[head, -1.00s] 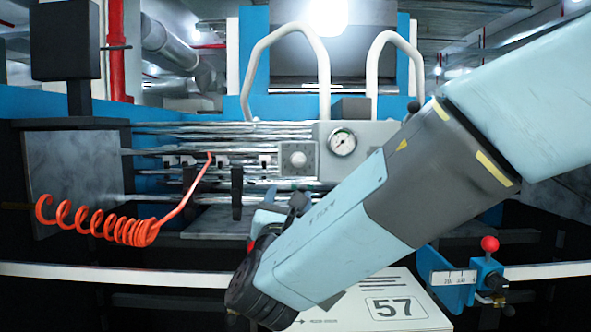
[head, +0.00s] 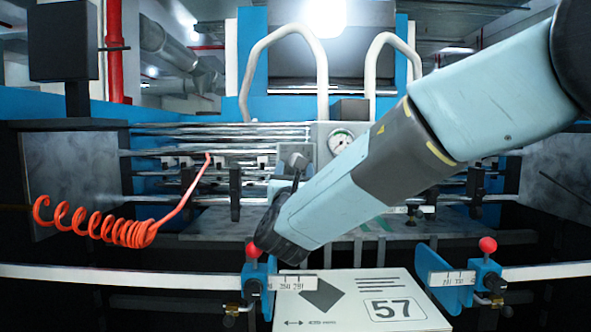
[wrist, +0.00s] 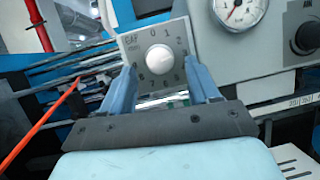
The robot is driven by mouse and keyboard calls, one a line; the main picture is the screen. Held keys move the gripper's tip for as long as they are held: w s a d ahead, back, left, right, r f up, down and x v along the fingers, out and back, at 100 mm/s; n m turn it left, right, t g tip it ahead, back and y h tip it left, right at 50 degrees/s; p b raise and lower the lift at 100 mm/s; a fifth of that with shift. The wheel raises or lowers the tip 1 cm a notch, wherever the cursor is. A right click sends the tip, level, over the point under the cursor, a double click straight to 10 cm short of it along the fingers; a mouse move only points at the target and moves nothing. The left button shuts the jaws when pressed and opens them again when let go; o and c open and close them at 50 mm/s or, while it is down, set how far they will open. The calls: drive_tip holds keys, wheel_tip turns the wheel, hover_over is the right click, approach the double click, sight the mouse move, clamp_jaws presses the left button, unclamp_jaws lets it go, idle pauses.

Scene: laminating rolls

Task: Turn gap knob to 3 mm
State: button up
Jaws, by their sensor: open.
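The gap knob (wrist: 159,58) is a round pale knob on a grey square dial plate (wrist: 139,46) with numbers around it; 0 and 1 read clearly at the top. No pointer on the knob can be made out, so its setting cannot be told. My gripper (wrist: 161,72) is open, its two blue fingers on the left and right of the knob in the wrist view, with visible space between each finger and the knob. Whether the fingertips reach the knob's depth cannot be told.
A pressure gauge (head: 341,141) sits right of the dial, with a black knob (wrist: 308,37) beside it in the wrist view. A coiled orange hose (head: 120,228) hangs at left. Red-topped blue clamps (head: 255,272) (head: 487,270) flank a card marked 57 (head: 350,300) below.

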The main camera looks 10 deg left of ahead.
drive_tip(key=shift+x, duration=0.9)
drive_tip(key=shift+s, duration=0.1)
drive_tip(key=c, duration=1)
drive_tip(key=shift+m+h, duration=0.4)
drive_tip(key=shift+m, duration=0.3)
drive_tip(key=shift+c, duration=0.2)
drive_tip(key=o, duration=1)
drive_tip(key=shift+o, duration=0.2)
drive_tip(key=shift+s, duration=0.1)
